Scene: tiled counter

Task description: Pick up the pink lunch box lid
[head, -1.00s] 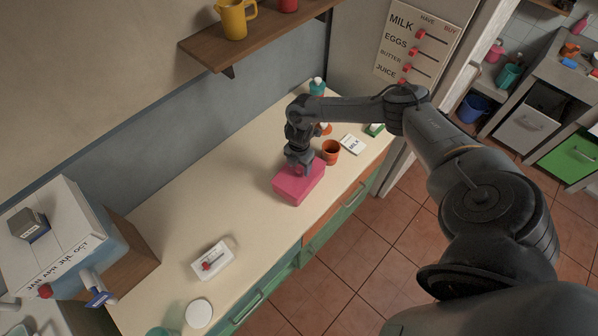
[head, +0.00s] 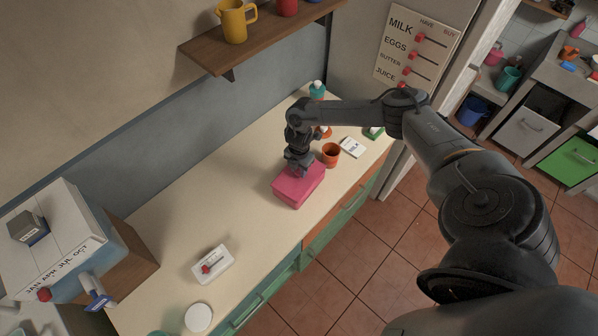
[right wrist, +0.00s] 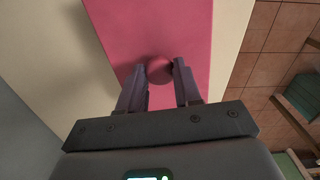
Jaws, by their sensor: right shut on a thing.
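The pink lunch box (head: 299,187) sits on the cream counter with its pink lid (right wrist: 160,30) on top. The lid has a round pink knob (right wrist: 159,70), seen in the right wrist view between the fingers. My right gripper (head: 299,171) is over the lid from above. In the right wrist view the right gripper (right wrist: 160,78) is shut on the knob, one finger at each side. No gap between lid and box can be made out. My left gripper is not in view.
An orange cup (head: 330,153) stands close to the right of the box. A white tray (head: 213,264) and white disc (head: 199,317) are nearer. The counter (head: 215,215) left of the box is clear.

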